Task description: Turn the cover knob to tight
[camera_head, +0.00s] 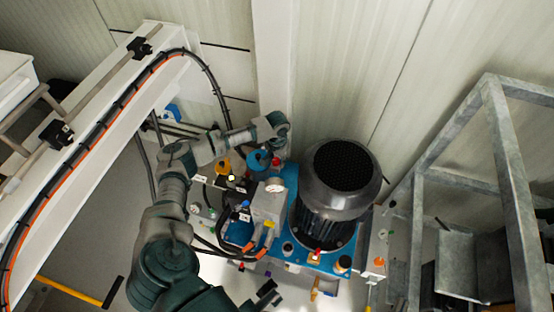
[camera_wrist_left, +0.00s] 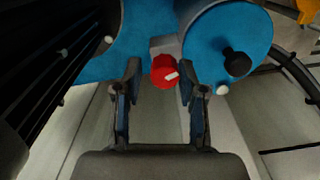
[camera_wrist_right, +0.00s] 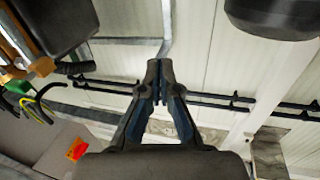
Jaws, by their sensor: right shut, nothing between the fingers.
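A red knob with a white mark (camera_wrist_left: 165,70) shows in the left wrist view, beside a round blue cover (camera_wrist_left: 205,45) that bears a black knob (camera_wrist_left: 237,62). In the head view the red knob (camera_head: 277,162) is small, next to the blue cover (camera_head: 258,162). I cannot tell which knob is the cover knob. My left gripper (camera_wrist_left: 160,76) is open, its fingertips to either side of the red knob; contact is not visible. My right gripper (camera_wrist_right: 156,70) is shut and empty, in front of a pale wall, away from the knobs; it also shows at the bottom of the head view (camera_head: 268,292).
A large black motor (camera_head: 342,180) stands on the blue base to the right of the knobs. Hoses and small valves crowd the area below them. A grey metal frame (camera_head: 508,150) stands at the right, and a white beam with cables (camera_head: 110,110) runs at the left.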

